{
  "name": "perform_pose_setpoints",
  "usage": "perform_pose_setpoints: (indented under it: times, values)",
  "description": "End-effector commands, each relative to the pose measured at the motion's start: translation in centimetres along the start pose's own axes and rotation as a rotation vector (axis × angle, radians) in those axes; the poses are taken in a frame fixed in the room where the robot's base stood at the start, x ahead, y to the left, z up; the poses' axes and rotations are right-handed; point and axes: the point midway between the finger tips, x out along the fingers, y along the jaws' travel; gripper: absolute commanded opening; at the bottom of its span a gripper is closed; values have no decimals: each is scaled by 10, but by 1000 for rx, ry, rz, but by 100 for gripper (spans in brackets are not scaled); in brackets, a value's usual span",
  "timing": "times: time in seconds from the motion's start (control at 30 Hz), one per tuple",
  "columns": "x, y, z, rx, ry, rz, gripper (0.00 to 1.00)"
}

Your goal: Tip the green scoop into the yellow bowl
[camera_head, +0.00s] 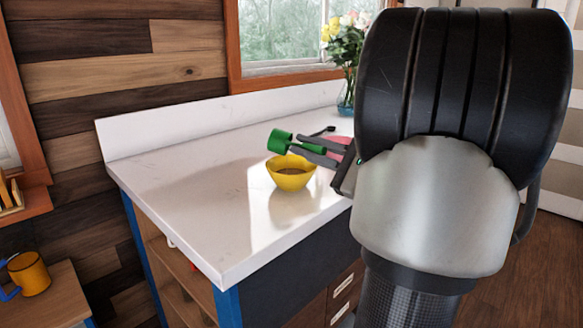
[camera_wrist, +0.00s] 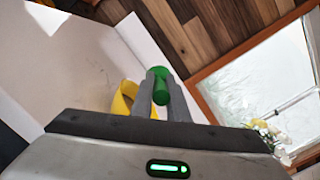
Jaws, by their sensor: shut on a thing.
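The green scoop (camera_head: 279,141) is held above the yellow bowl (camera_head: 291,180), over its back-left rim in the head view. Its cup looks tipped; I cannot see whether anything is in it. My gripper (camera_head: 318,152) is shut on the scoop's handle, right of the cup. In the wrist view the green scoop (camera_wrist: 163,74) sticks out between the fingers of my gripper (camera_wrist: 161,92). The yellow bowl (camera_wrist: 121,100) shows just left of the fingers, partly hidden. The bowl stands upright on the counter with something brown inside.
The white counter (camera_head: 190,205) is clear left and front of the bowl. A glass vase of flowers (camera_head: 345,45) stands at the back by the window. A dark-handled item (camera_head: 322,131) lies behind the gripper. An orange mug (camera_head: 29,273) sits on a low wooden surface at left.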

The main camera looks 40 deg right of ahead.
Motion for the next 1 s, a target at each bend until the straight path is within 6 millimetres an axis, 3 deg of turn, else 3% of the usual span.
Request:
perform_pose_setpoints:
  times: [1.0]
  values:
    - [-5,6,-8,41,-71,-77,0]
